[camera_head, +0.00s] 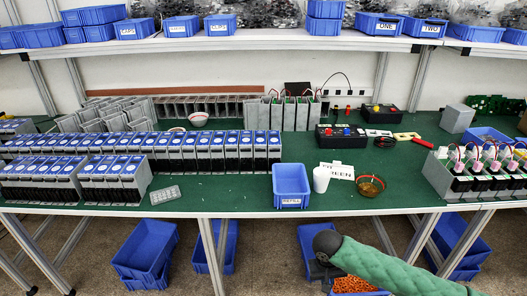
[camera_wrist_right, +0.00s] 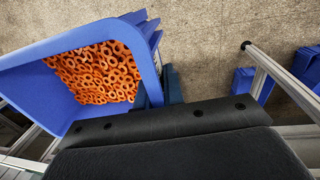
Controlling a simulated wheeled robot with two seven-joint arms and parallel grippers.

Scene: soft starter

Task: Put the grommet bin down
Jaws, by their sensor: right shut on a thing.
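The grommet bin (camera_wrist_right: 60,95) is a blue open bin holding many orange ring-shaped grommets (camera_wrist_right: 98,75). It fills the upper left of the right wrist view and looks tilted there. In the head view its orange contents (camera_head: 352,285) show at the bottom edge, lower in the picture than the table's front edge and partly behind my right arm. My right gripper (camera_head: 322,271) is shut on the bin's wall; its dark fingers also show in the right wrist view (camera_wrist_right: 170,88). My left gripper is not in view.
Blue bins (camera_head: 145,250) stand on the floor below, beside table legs. A shelf of bins runs above.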

